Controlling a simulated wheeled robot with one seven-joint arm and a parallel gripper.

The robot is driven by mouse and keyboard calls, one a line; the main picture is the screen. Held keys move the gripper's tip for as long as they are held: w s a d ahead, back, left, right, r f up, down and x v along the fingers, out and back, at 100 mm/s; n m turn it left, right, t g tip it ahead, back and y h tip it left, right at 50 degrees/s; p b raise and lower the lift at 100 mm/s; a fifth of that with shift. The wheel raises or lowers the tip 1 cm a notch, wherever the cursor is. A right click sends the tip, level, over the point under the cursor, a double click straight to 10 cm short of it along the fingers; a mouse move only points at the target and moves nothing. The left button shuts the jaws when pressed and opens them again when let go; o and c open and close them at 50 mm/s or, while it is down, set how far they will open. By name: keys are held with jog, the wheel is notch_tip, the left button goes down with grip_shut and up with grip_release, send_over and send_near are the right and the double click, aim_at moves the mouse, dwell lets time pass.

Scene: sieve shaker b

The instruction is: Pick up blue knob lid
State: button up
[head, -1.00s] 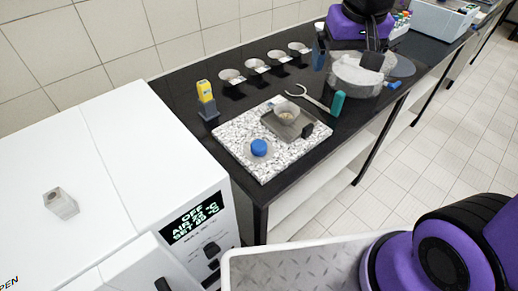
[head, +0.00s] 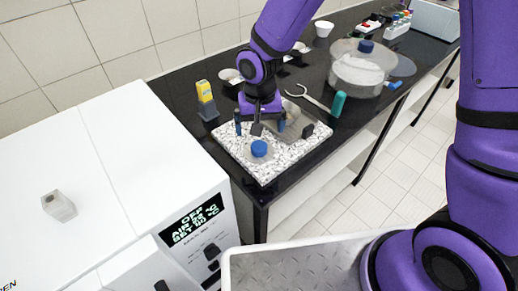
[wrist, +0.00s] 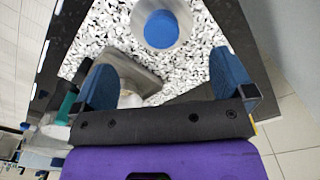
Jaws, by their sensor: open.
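A blue knob (head: 259,148) on a pale round lid sits at the front of the speckled stone slab (head: 236,152). It also shows at the top of the wrist view (wrist: 161,29), with its pale rim around it. My gripper (head: 260,130) points down over the slab, just behind the knob in the head view. Its blue fingers (wrist: 165,80) are wide apart with nothing between them, and the knob lies beyond the tips, not touching.
A grey metal scale or tray (head: 300,128) with a small cup is right beside my gripper. A teal-handled tool (head: 338,104) lies to its right. A yellow-topped device (head: 205,98) stands left. A white oven (head: 100,165) fills the near left.

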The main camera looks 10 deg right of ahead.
aim_at(259, 146)
jog(key=shift+f, duration=4.25)
jog(key=c, duration=0.6)
